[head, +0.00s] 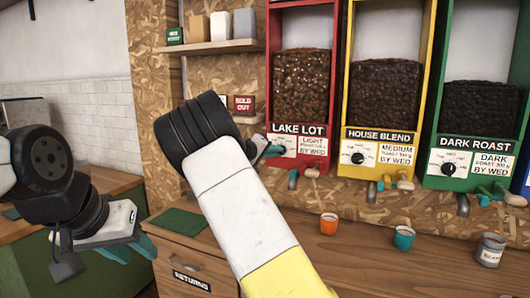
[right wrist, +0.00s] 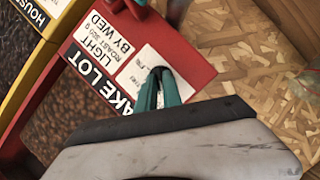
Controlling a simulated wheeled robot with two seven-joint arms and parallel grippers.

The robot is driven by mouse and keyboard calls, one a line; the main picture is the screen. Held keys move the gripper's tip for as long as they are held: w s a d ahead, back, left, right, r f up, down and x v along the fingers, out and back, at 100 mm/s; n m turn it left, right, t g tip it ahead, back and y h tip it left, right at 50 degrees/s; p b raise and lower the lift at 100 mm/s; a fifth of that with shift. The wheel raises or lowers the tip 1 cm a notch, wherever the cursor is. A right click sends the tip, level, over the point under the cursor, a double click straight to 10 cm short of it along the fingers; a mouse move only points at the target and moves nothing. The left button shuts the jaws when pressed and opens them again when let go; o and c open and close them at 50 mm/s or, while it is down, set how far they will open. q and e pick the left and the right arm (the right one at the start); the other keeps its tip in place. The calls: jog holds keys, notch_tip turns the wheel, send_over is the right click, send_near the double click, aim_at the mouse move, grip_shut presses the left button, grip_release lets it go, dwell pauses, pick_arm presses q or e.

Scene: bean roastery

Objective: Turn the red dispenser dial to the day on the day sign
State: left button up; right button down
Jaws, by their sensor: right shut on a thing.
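The red dispenser (head: 301,20) stands at the back, labelled LAKE LOT, with a card reading LIGHT ROAST BY WED (head: 313,146). It also shows in the right wrist view (right wrist: 190,72). My right gripper (head: 268,149) is at its white dial plate (right wrist: 136,68). In the right wrist view its teal fingers (right wrist: 160,82) are shut on the dark dial knob (right wrist: 158,71); the fingers hide most of the knob, so its pointing is unclear. A small green sign (head: 175,36) on the shelf has text too small to read. My left gripper (head: 130,250) is open and empty at lower left.
Yellow HOUSE BLEND (head: 382,134) and green DARK ROAST (head: 479,144) dispensers stand to the right. An orange cup (head: 328,224), a teal cup (head: 404,238) and a jar (head: 489,250) stand on the counter. A RETURNS drawer (head: 192,281) is below.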

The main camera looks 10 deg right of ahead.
jog(key=shift+a+f+n+h, duration=0.15)
jog(key=shift+n+h, duration=0.3)
jog(key=shift+n, duration=0.45)
jog(key=shift+d+f+n+h, duration=0.1)
jog(key=shift+n+h, duration=0.35)
jog(key=shift+n, duration=0.45)
jog(key=c, duration=1.5)
grip_release()
jog(key=shift+a, duration=0.1)
jog(key=v, duration=0.7)
jog(key=shift+s+a, duration=0.2)
jog(key=shift+a, duration=0.1)
jog(key=shift+a+f, duration=0.1)
